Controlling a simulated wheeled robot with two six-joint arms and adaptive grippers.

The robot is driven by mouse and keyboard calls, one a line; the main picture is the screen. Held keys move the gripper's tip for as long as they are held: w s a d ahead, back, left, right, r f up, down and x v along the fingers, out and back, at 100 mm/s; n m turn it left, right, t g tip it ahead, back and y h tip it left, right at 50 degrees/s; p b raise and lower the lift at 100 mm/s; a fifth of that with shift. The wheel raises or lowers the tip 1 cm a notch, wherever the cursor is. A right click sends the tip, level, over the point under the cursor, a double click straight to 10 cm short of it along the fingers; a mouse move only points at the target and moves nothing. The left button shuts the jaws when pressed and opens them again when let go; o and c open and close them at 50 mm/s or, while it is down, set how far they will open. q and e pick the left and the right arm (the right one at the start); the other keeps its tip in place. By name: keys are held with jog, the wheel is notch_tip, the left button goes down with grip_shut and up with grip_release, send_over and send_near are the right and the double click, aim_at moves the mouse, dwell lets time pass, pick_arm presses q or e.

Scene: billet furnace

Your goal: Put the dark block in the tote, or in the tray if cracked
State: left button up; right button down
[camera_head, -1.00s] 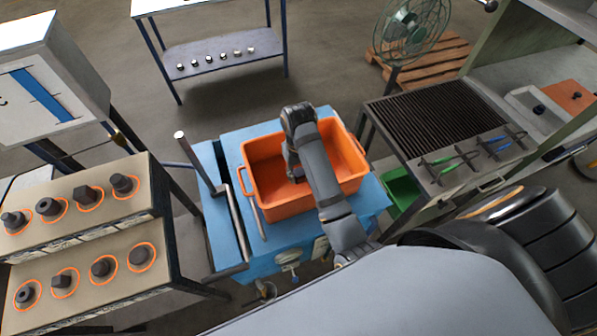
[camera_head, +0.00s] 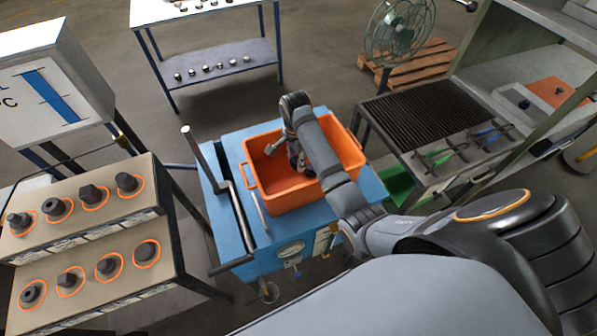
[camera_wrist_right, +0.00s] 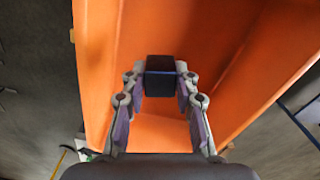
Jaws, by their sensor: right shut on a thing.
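My right gripper (camera_wrist_right: 160,95) is shut on a dark block (camera_wrist_right: 160,75) in the right wrist view. The block is held between the fingertips, over the inside of the orange tote (camera_wrist_right: 235,35). The visible faces look smooth and dark, with no crack that I can make out; the other faces are hidden. In the head view the right gripper (camera_head: 297,158) reaches down into the tote (camera_head: 288,199), and my arm covers part of it. I cannot tell whether the block touches the tote floor. My left gripper is not in view.
The tote stands on a blue cart (camera_head: 235,222) with a raised handle at left. A rack (camera_head: 150,205) with several dark parts in orange rings stands left. A grated bench (camera_head: 425,108) with tools stands right, beside an orange panel or tray (camera_head: 552,90).

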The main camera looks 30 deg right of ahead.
jog(key=shift+w+d+r+m, duration=0.25)
jog(key=shift+r+m, duration=0.2)
jog(key=shift+m, duration=0.45)
jog(key=shift+w+d+m, duration=0.1)
jog(key=shift+w+m, duration=0.05)
jog(key=shift+m, duration=0.45)
jog(key=shift+f, duration=0.2)
jog(key=p, duration=0.2)
send_over(298, 179)
notch_tip(298, 179, down, 5)
jog(key=shift+f, duration=0.2)
notch_tip(298, 179, down, 4)
jog(key=shift+r, duration=0.15)
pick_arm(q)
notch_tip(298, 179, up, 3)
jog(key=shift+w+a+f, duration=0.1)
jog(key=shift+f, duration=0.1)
pick_arm(e)
jog(key=shift+f, duration=0.35)
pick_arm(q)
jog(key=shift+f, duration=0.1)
pick_arm(e)
jog(key=shift+f, duration=0.15)
jog(key=c, duration=1)
grip_release()
